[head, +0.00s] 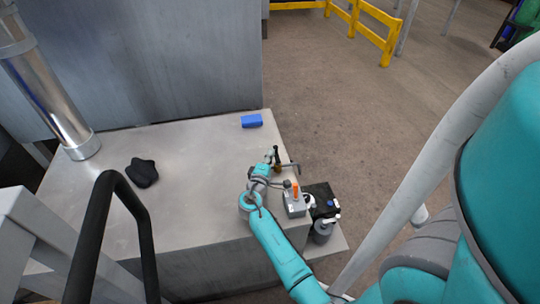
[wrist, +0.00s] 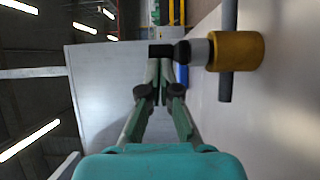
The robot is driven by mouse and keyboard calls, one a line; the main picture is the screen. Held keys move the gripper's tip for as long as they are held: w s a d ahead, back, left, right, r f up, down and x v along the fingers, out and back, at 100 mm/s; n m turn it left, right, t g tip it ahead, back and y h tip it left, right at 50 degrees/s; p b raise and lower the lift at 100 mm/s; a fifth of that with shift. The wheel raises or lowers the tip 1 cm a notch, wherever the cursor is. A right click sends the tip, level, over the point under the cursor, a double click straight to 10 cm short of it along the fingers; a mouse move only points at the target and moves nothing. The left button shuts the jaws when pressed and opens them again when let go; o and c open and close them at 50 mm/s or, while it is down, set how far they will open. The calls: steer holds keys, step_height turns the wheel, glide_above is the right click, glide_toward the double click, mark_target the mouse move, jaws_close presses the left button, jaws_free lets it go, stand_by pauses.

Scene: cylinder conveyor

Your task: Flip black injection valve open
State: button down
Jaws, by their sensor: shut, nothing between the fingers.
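The black injection valve handle (head: 276,152) stands upright on a brass valve body (head: 277,168) near the table's right edge. In the wrist view, the black handle end (wrist: 160,50) lies sideways at the fingertips, joined by a grey stem to the yellow-brass body (wrist: 236,50). My gripper (wrist: 157,68) is shut and empty, its fingertips right by the black end. I cannot tell whether they touch it. In the head view, my gripper (head: 268,160) is small and sits just left of the valve.
A grey pipe (head: 290,167) runs from the valve. A grey box with an orange lever (head: 295,205) and a black container (head: 321,200) stand at the table's right edge. A blue block (head: 251,121) and black gloves (head: 142,172) lie on the table (head: 190,150). The table's middle is clear.

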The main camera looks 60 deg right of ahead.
mark_target(276, 153)
steer(key=shift+d+m+g, duration=0.2)
steer(key=shift+m+g, duration=0.6)
steer(key=shift+g, duration=0.5)
steer(key=m+g, duration=0.1)
steer(key=g, duration=0.1)
steer(key=m+g, duration=0.1)
steer(key=g, duration=0.1)
steer(key=shift+w+d+r+m, duration=0.1)
steer(key=shift+d+m, duration=0.3)
steer(key=m+g, duration=0.1)
steer(key=g, duration=0.1)
steer(key=m+g+y, duration=0.1)
steer(key=g, duration=0.1)
steer(key=d+m+g, duration=0.1)
steer(key=g, duration=0.1)
steer(key=shift+s+m+y, duration=0.3)
steer(key=shift+m+y, duration=0.1)
steer(key=shift+s+d, duration=0.1)
steer(key=shift+s, duration=0.1)
steer(key=shift+s+d, duration=0.2)
steer(key=shift+d, duration=0.05)
steer(key=shift+s+d, duration=0.2)
steer(key=shift+s, duration=0.15)
